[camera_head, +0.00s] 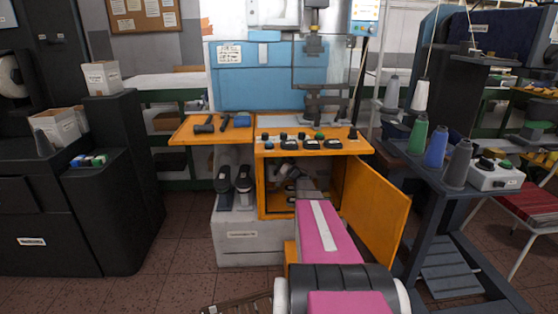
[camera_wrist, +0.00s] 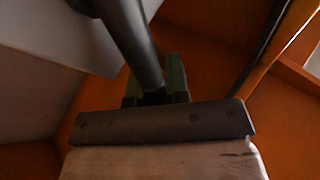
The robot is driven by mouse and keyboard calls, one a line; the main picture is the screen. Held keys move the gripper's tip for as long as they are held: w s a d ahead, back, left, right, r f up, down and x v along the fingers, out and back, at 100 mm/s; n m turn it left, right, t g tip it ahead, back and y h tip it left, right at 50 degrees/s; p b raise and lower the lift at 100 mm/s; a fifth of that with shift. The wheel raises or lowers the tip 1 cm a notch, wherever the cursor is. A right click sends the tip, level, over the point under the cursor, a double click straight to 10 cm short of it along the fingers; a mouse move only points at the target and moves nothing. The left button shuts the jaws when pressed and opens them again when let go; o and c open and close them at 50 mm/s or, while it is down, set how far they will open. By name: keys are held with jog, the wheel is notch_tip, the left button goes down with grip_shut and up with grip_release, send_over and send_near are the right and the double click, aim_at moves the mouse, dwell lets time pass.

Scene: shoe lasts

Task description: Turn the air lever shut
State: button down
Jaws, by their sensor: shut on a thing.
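My arm reaches into the open orange cabinet (camera_head: 263,200) under the bench top. My gripper (camera_head: 294,185) is small and partly hidden there. In the wrist view a dark rod, which looks like the air lever (camera_wrist: 135,40), slants down from the upper left to between the green-edged jaws of my gripper (camera_wrist: 156,95). My gripper is shut on it. A dark plate with screws and a pale block fill the bottom of that view. The lever's pivot and its exact angle cannot be made out.
The orange cabinet door (camera_head: 376,208) stands open to the right, close beside my arm. Black shoes (camera_head: 234,180) stand on a grey box (camera_head: 247,238) to the left. A dark stand with thread cones (camera_head: 437,146) is on the right. Orange cabinet walls surround my gripper closely.

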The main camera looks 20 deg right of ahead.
jog(key=s+d+f+m+t+h, duration=0.1)
jog(key=d+f+m+t+h, duration=0.1)
jog(key=m+h, duration=0.8)
jog(key=d+f+m+t+h, duration=0.2)
jog(key=d+f+m+h, duration=0.2)
jog(key=m+h, duration=0.6)
jog(key=shift+s+f+m, duration=0.25)
jog(key=shift+s+m, duration=0.1)
jog(key=shift+m, duration=2.25)
jog(key=shift+m+h, duration=0.3)
jog(key=c, duration=1.1)
grip_release()
jog(key=shift+s+a+f, duration=0.1)
jog(key=shift+f, duration=0.05)
jog(key=v, duration=1)
jog(key=shift+s+f, duration=0.25)
jog(key=shift+a, duration=0.1)
